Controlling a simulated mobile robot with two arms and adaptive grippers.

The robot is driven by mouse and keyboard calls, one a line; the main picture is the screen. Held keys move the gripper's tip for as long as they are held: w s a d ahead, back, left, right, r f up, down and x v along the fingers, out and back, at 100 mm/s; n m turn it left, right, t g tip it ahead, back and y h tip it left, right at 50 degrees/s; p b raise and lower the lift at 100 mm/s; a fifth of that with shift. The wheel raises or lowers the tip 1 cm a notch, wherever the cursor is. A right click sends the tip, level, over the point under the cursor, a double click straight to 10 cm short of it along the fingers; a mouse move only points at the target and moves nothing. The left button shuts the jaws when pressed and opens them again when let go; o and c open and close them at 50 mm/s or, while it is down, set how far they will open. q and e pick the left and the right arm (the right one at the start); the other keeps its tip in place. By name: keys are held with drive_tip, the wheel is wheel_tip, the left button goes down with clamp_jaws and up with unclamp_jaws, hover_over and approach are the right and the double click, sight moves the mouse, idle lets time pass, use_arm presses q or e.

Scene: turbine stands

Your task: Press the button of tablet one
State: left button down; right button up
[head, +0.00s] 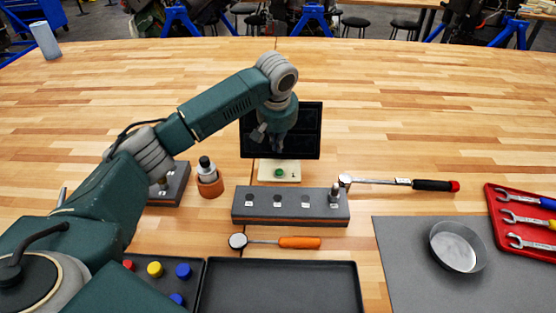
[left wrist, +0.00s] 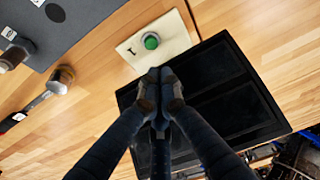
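A dark tablet (head: 308,142) stands upright near the middle of the table in the head view. In front of it lies a cream plate (head: 291,172) marked "1" with a green button (head: 279,173). My left gripper (head: 279,149) hangs in front of the tablet, above and behind the button, apart from it. In the left wrist view the fingertips (left wrist: 161,78) are drawn together with nothing between them. There the green button (left wrist: 151,41) lies just beyond the tips, and the dark tablet (left wrist: 225,100) lies behind the fingers. My right gripper is not in view.
A grey socket block (head: 290,206) stands in front of the plate. A ratchet (head: 405,184) lies to its right. An orange-handled tool (head: 298,242) lies nearer. An orange holder (head: 210,184) stands left. A metal bowl (head: 457,247) sits on a grey mat (head: 409,283). The table behind is mostly clear.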

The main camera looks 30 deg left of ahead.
sight(278, 170)
use_arm(q)
drive_tip(key=x, duration=0.2)
drive_tip(key=p+x, duration=0.1)
drive_tip(key=x, duration=0.2)
drive_tip(key=p+x, duration=0.1)
drive_tip(key=x, duration=0.1)
drive_tip(key=shift+s+d+f, duration=0.1)
drive_tip(key=shift+s+f, duration=0.2)
drive_tip(key=shift+f, duration=0.6)
